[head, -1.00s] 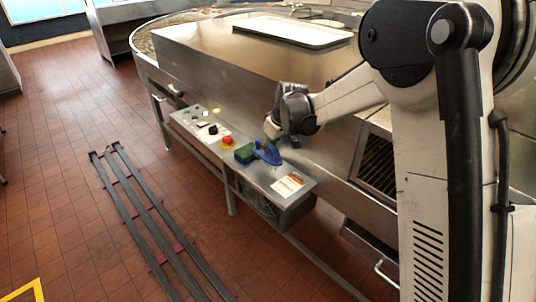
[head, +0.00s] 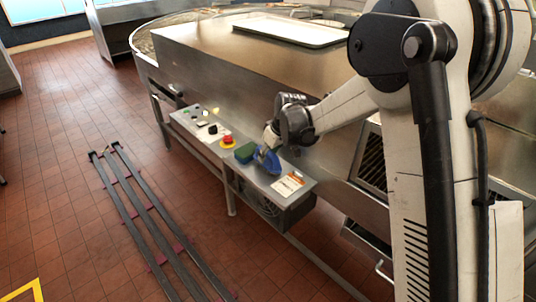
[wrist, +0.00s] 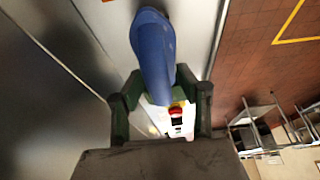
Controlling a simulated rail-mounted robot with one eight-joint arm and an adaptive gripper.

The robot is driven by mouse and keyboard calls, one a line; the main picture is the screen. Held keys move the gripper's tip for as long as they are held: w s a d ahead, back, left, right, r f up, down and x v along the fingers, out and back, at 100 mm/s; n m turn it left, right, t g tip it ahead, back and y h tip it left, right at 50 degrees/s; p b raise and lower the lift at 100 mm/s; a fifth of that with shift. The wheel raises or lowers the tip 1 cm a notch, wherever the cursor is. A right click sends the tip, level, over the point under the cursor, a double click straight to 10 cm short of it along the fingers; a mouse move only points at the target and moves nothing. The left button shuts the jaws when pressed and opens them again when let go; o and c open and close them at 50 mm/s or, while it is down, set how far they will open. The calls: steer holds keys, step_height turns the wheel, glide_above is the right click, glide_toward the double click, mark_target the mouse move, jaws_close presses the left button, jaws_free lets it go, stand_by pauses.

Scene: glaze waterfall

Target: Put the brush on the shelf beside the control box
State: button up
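The blue brush (head: 267,160) is on or just above the right part of the grey shelf, tilted, with my gripper (head: 270,138) at its upper end. In the wrist view, the blue brush (wrist: 155,55) runs up from between the two dark fingertips of my gripper (wrist: 158,85). The fingertips lie against its sides, and my gripper looks shut on it. Whether the brush's lower end touches the shelf is unclear. The control box (head: 203,127), with several buttons and a red knob (head: 227,142), is to the left along the same shelf (head: 265,178).
A white and orange label (head: 288,184) is at the right of the shelf. The steel machine wall (head: 250,105) rises behind. Dark rails (head: 150,215) lie on the tiled floor.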

steer(key=shift+r, duration=0.1)
steer(key=shift+r, duration=0.2)
steer(key=p+v, duration=0.1)
steer(key=v, duration=1.1)
steer(key=s+d+r+m+t+h, duration=0.1)
steer(key=s+d+r+m, duration=0.1)
steer(key=s+d+r, duration=0.45)
steer(key=s+d+r+m+t, duration=0.1)
steer(key=s+d+r+m, duration=0.2)
steer(key=s, duration=0.7)
steer(key=s+d+f+m+t+h, duration=0.1)
steer(key=s+d, duration=0.3)
steer(key=s, duration=0.5)
steer(key=s+d+f+m+h, duration=0.1)
steer(key=s+d, duration=0.3)
steer(key=s, duration=0.5)
steer(key=shift+s+d+f+m+t, duration=0.2)
steer(key=shift+f+m+t, duration=0.25)
steer(key=shift+m, duration=0.45)
